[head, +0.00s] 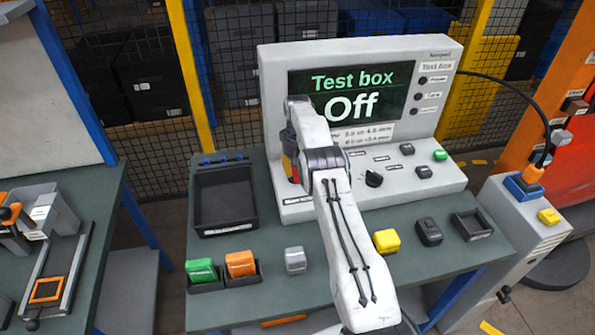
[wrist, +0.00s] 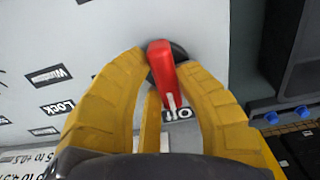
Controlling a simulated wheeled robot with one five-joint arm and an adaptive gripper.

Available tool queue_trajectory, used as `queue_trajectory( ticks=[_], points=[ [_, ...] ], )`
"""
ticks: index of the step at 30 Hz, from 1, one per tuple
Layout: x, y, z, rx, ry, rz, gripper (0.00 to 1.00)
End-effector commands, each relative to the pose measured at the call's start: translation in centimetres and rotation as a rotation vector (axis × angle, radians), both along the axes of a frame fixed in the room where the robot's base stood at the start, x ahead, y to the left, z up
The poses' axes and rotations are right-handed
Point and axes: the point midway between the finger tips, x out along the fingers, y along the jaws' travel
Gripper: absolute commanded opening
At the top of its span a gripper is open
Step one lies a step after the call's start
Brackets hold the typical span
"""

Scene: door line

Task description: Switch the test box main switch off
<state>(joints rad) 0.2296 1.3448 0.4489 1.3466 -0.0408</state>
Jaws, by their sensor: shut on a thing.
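The test box (head: 450,180) is a light grey console on the bench. Its screen (head: 375,85) reads "Test box Off" in green and white. The main switch (wrist: 160,58) has a red handle on a dark round base. In the wrist view an "Off" label (wrist: 177,114) sits beside the handle's lower end. My gripper (wrist: 163,76) has its yellow fingers on both sides of the red handle and is shut on it. In the head view my gripper (head: 291,168) is at the panel's left part, where my arm hides most of the switch.
A black tray (head: 224,228) lies left of the test box. Green (head: 201,270), orange (head: 241,264), grey (head: 295,260) and yellow (head: 386,241) blocks stand along the front of the bench. A black dial (head: 373,179) and small buttons lie right of my arm.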

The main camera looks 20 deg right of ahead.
Motion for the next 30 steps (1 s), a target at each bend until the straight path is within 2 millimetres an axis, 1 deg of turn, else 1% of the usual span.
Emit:
queue_trajectory(
  ticks=[1,11,12,18,21,30],
  points=[
    [-0.14,0.05,-0.27,0.001,0.007,0.004,0.00],
    [-0.16,0.06,-0.29,0.001,0.007,0.006,0.00],
    [-0.16,0.06,-0.29,0.001,0.007,0.006,0.30],
    [-0.10,0.05,-0.18,0.001,0.005,0.005,0.48],
    [-0.07,0.03,-0.12,0.001,0.003,0.005,0.56],
    [-0.04,0.02,-0.05,0.000,0.001,-0.004,0.56]
  ],
)
